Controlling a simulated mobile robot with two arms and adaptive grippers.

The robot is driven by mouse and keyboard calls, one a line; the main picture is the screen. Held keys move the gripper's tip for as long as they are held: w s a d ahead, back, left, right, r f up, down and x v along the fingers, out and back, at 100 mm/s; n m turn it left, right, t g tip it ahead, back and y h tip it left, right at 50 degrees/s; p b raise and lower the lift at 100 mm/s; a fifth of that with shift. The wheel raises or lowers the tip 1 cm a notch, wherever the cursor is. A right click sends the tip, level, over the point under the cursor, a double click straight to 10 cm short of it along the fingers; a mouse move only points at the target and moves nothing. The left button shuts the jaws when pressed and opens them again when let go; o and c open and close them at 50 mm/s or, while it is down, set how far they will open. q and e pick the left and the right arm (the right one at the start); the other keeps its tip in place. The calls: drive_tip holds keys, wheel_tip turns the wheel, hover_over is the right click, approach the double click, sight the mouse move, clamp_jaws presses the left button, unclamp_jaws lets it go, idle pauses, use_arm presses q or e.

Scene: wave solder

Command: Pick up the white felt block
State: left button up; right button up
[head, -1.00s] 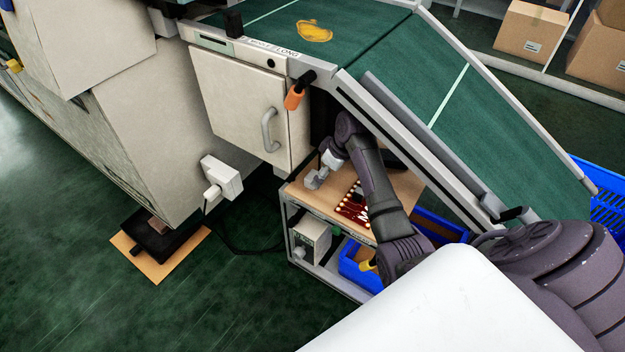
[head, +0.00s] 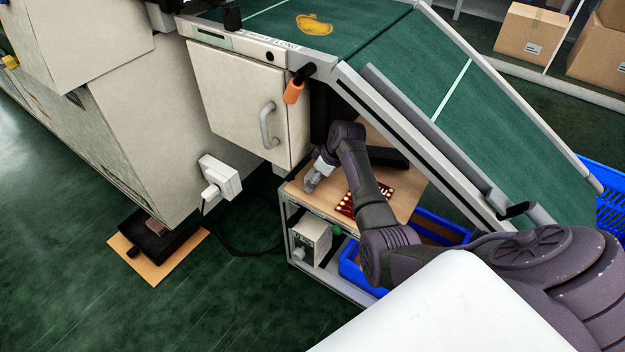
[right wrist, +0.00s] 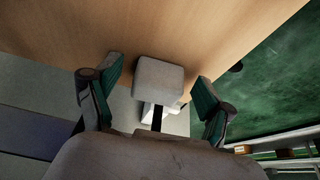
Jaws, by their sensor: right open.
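The white felt block (right wrist: 160,78) shows in the right wrist view as a pale, rounded block by the wooden shelf top (right wrist: 205,28). My right gripper (right wrist: 156,98) is open, with one green-padded finger on each side of the block and gaps showing on both sides. In the head view my right gripper (head: 323,167) is at the shelf's left corner, close to a pale grey-white shape (head: 312,183) that looks like the block. Contact is hard to tell there. My left gripper is not in view.
A red board with pale parts (head: 350,203) lies on the shelf top right of the gripper. The white cabinet door with its handle (head: 268,126) and the sloping green conveyor (head: 490,110) stand close around the arm. Blue bins (head: 352,270) sit below.

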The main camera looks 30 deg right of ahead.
drive_tip(key=c, duration=1)
drive_tip(key=shift+r, duration=0.1)
drive_tip(key=shift+c, duration=0.2)
